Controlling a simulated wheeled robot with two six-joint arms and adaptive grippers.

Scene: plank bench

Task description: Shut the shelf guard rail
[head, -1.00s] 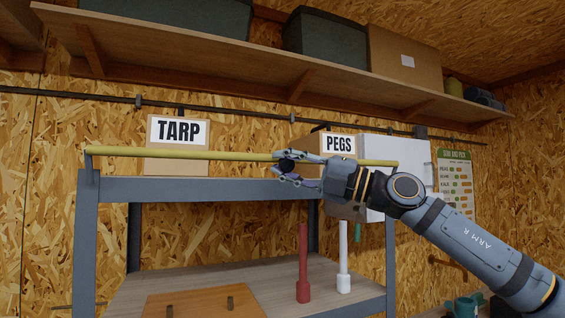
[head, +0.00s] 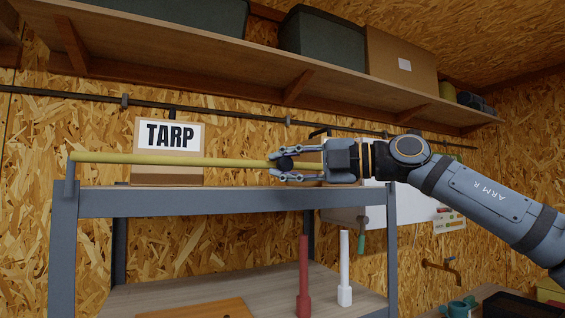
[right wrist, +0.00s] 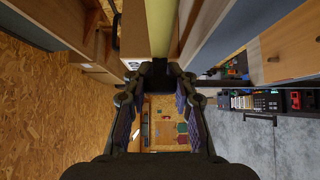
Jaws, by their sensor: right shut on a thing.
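The guard rail is a yellow bar (head: 165,159) running above the front top edge of the grey shelf rack (head: 230,199). Its left end meets a short grey bracket (head: 69,187) at the left post; its right part is hidden behind my right gripper and arm. My left gripper is not in view.
A TARP box (head: 168,172) stands behind the rail on the left. Red (head: 303,275) and white (head: 344,268) posts stand on the lower shelf, beside an orange board (head: 205,309). A wooden wall shelf (head: 220,66) with bins hangs above.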

